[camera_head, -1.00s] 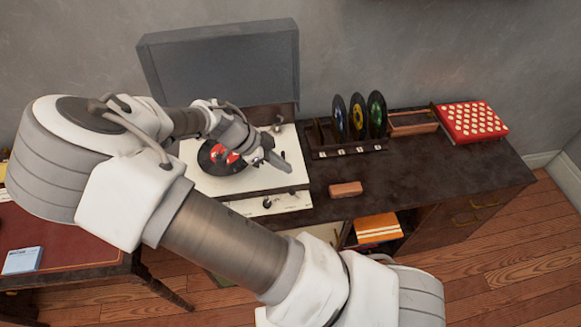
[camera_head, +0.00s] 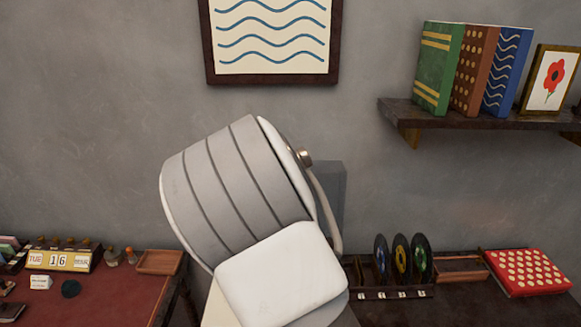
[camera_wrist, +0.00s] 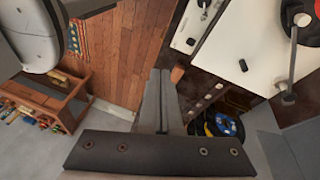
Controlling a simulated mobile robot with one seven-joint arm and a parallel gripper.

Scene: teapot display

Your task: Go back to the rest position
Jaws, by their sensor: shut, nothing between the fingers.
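My gripper (camera_wrist: 158,78) shows in the wrist view with its two fingers together and nothing between them. It is over the wooden floor and the edge of the dark cabinet, apart from the things there. The white record player (camera_wrist: 238,48) lies to the right of the fingers in that view, with part of a red-centred record (camera_wrist: 308,40) on it. In the head view a large grey and white part of my arm fills the middle. It hides my gripper and most of the record player; only part of the grey lid (camera_head: 331,190) shows.
A record rack (camera_head: 395,292) stands on the dark cabinet (camera_head: 455,312), near a red dotted box (camera_head: 527,272). A shelf (camera_head: 480,115) with books is at upper right. A red-topped desk (camera_head: 105,295) with a calendar (camera_head: 60,260) is at left.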

